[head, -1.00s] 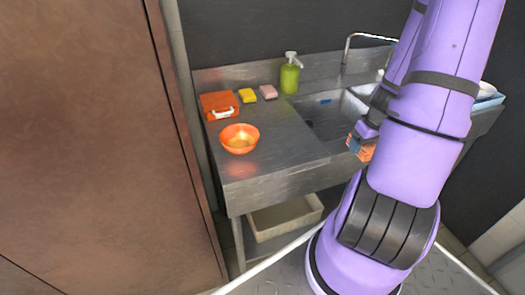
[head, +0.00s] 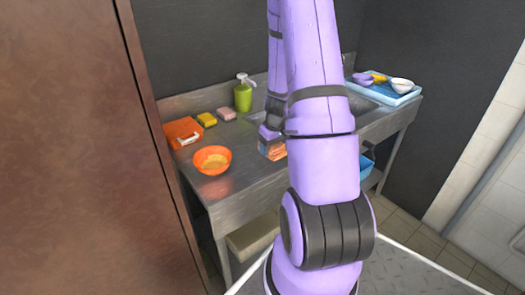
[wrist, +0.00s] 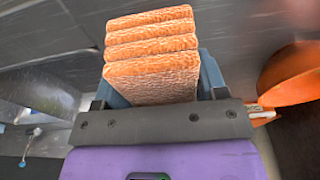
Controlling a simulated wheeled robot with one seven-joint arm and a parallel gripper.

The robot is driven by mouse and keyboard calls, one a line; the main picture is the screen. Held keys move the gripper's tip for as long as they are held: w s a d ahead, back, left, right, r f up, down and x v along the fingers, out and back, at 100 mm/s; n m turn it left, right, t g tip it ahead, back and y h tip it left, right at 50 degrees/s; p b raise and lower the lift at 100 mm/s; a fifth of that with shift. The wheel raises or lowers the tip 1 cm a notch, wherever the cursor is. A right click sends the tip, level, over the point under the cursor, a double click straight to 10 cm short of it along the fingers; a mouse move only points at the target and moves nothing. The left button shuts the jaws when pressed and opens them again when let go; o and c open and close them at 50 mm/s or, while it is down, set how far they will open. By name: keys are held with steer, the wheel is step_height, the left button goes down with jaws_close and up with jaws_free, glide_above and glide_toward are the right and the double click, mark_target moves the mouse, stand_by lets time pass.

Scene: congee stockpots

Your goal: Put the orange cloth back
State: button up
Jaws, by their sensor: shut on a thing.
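The orange cloth (wrist: 150,80) is a folded, ribbed block held between the jaws of my gripper (wrist: 155,98) in the wrist view. In the head view the cloth (head: 272,154) shows beside my arm, near the counter's front edge and right of the orange bowl. My gripper (head: 268,136) is shut on it there, partly hidden by my arm. I cannot tell whether the cloth touches the counter.
An orange bowl (head: 212,160) stands on the steel counter (head: 232,186). Behind it lie a flat orange item (head: 182,130), a yellow sponge (head: 207,119) and a pink block (head: 226,114). A green soap bottle (head: 243,94) stands behind. A blue tray (head: 385,91) holds dishes at right.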

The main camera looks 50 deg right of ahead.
mark_target(263, 157)
steer(key=w, duration=0.4)
steer(key=shift+w+f, duration=0.2)
steer(key=shift+f, duration=1.8)
steer(key=o, duration=0.8)
steer(key=shift+o, duration=0.2)
